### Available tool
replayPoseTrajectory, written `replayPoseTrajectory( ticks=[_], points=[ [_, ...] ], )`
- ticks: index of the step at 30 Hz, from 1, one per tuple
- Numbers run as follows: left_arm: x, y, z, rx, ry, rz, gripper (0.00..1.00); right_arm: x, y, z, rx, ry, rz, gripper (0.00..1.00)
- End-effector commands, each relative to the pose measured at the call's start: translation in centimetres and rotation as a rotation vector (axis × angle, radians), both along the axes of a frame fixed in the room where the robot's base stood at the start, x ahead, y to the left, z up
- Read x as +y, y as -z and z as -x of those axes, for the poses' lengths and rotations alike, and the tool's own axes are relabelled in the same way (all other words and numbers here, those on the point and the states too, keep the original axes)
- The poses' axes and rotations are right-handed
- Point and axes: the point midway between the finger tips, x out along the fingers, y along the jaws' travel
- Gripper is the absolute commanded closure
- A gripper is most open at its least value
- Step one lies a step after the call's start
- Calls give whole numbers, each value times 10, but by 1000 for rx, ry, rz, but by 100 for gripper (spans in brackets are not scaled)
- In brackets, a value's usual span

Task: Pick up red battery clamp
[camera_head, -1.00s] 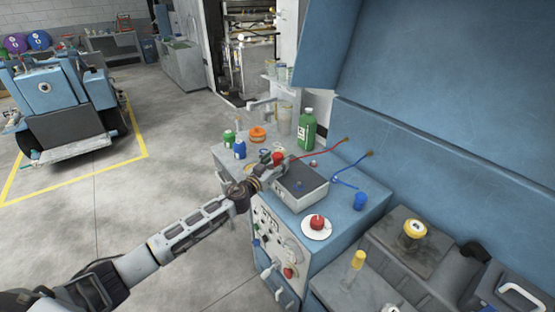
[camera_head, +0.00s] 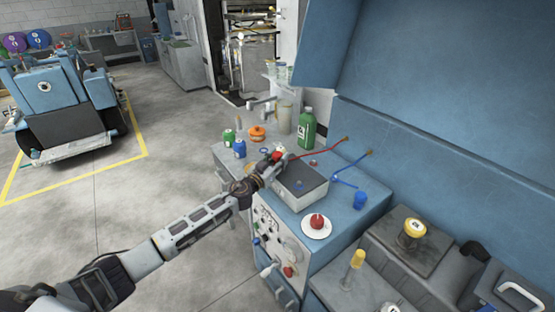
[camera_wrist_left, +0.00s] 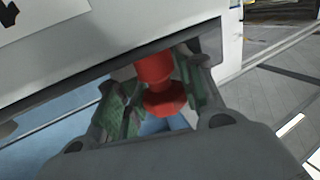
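The red battery clamp (camera_head: 277,155) is at the left end of a red cable, at the back left of the grey battery box (camera_head: 303,187) on the blue workbench. My left gripper (camera_head: 270,163) is at the clamp and partly covers it in the head view. In the left wrist view, a red part of the clamp (camera_wrist_left: 160,85) lies between the two green-padded fingers of my left gripper (camera_wrist_left: 163,100). The fingers are apart; a gap shows on the left, and the right finger is very close to the red part. Contact there is unclear. My right gripper is out of view.
A green bottle (camera_head: 306,129), an orange round item (camera_head: 257,133) and small green and blue bottles (camera_head: 240,149) stand behind and left. A blue clamp (camera_head: 346,182) lies right of the box. A white plate (camera_head: 316,232) with a red item sits in front.

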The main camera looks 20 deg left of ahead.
Motion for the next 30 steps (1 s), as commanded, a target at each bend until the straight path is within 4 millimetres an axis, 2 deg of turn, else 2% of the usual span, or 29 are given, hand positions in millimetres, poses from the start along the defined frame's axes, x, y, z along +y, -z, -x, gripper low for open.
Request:
replayPoseTrajectory(
  ticks=[1,5,19,30],
  points=[
    [0,0,0,0,0,0,74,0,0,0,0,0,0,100],
    [0,0,0,0,0,0,88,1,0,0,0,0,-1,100],
    [0,-8,0,-2,1,0,88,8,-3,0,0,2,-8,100],
    [0,-42,0,-3,1,0,88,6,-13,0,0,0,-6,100]
  ],
)
